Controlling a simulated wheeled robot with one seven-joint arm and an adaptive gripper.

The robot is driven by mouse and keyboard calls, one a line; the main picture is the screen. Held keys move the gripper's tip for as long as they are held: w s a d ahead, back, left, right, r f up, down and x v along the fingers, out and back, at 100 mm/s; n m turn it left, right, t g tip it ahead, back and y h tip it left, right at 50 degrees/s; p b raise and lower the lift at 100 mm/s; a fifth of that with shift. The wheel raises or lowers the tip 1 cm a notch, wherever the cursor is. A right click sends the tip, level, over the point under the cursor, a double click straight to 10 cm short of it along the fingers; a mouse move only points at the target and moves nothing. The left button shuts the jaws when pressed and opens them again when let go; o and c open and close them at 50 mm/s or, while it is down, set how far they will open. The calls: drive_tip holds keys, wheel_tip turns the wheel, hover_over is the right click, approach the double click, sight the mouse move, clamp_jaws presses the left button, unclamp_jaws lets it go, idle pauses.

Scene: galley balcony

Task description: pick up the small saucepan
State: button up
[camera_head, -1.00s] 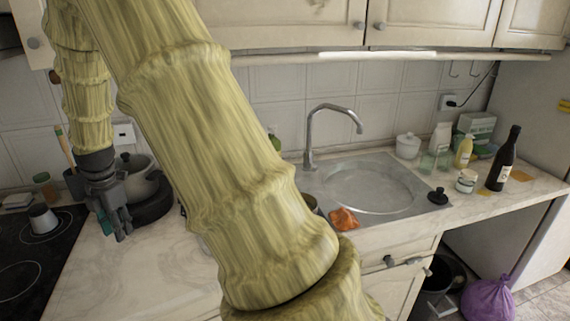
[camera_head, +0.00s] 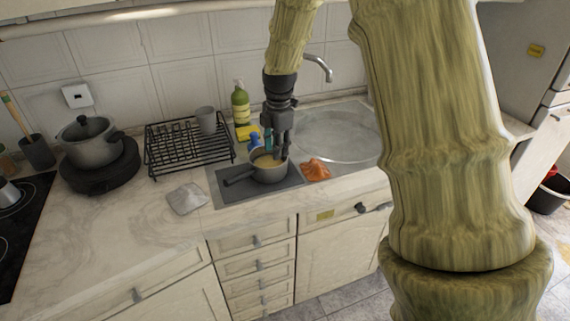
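The small saucepan (camera_head: 269,173) is dark grey with a tan inside or contents. It stands upright on the dark grey drainer mat (camera_head: 238,191) left of the sink, its handle pointing left. My gripper (camera_head: 277,155) points down from above, with its fingertips at the saucepan's far right part, overlapping its opening in the view. I cannot tell whether they touch the rim or have anything between them. My large upper arm covers the right middle of the view.
A black dish rack (camera_head: 187,147) with a grey cup (camera_head: 206,120) stands behind left. A green bottle (camera_head: 240,104), yellow sponge (camera_head: 247,131) and blue-capped bottle (camera_head: 254,142) are close behind the saucepan. An orange cloth (camera_head: 315,170) lies right. A larger lidded pot (camera_head: 91,147) stands far left.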

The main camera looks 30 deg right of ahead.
hover_over(277, 179)
drive_tip(key=f, duration=0.2)
drive_tip(key=f+p, duration=0.1)
drive_tip(key=f, duration=0.1)
drive_tip(key=shift+w+d+f, duration=0.2)
drive_tip(key=shift+f, duration=0.1)
drive_tip(key=shift+s+f+p, duration=0.15)
drive_tip(key=shift+f+p, duration=0.25)
drive_tip(key=shift+f, duration=0.4)
drive_tip(key=shift+f+p, duration=0.6)
drive_tip(key=shift+f, duration=1.45)
clamp_jaws()
